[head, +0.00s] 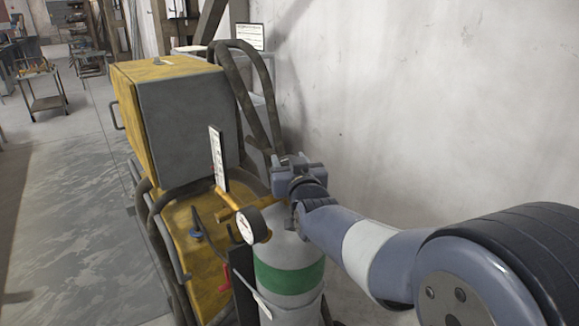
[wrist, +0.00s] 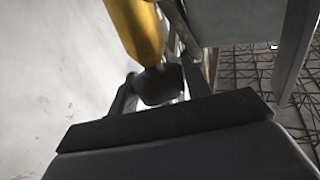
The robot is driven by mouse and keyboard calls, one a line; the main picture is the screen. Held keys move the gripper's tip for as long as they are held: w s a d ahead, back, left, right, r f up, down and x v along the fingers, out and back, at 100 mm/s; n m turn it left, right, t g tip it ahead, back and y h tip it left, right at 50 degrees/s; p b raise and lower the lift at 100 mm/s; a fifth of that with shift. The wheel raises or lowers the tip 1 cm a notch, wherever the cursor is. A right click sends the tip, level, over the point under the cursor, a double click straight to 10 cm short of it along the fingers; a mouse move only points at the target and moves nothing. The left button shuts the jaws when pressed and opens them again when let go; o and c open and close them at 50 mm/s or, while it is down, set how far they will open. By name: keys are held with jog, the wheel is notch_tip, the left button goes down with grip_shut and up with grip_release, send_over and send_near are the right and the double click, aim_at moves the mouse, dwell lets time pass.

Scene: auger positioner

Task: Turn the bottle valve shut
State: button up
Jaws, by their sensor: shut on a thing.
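The gas bottle (head: 290,255) stands upright, grey-white with a green band. A round white gauge (head: 251,225) and a yellow fitting sit at its top. My gripper (head: 296,168) is at the top of the bottle and hides most of the valve there in the head view. In the wrist view a dark, rounded valve knob (wrist: 160,86) sits between the two fingers of my gripper (wrist: 158,95), at the end of a yellow part (wrist: 136,30). The fingers are shut on this knob. How far it is turned cannot be seen.
A yellow and grey machine box (head: 190,120) stands left of the bottle, with dark hoses (head: 262,90) looping behind it. A white sign plate (head: 218,158) stands close to my gripper. A pale wall (head: 430,100) is to the right. Open floor (head: 60,200) lies at the left.

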jog(key=o, duration=1)
jog(key=s, duration=0.3)
jog(key=s+d+b, duration=0.1)
jog(key=s, duration=0.3)
jog(key=s+d, duration=0.1)
jog(key=s, duration=0.2)
jog(key=shift+s, duration=0.35)
jog(key=shift+w, duration=0.15)
jog(key=w, duration=0.3)
jog(key=w+a, duration=0.1)
jog(key=w, duration=0.3)
jog(key=w+a+p, duration=0.1)
jog(key=w, duration=0.2)
jog(key=shift+w, duration=0.2)
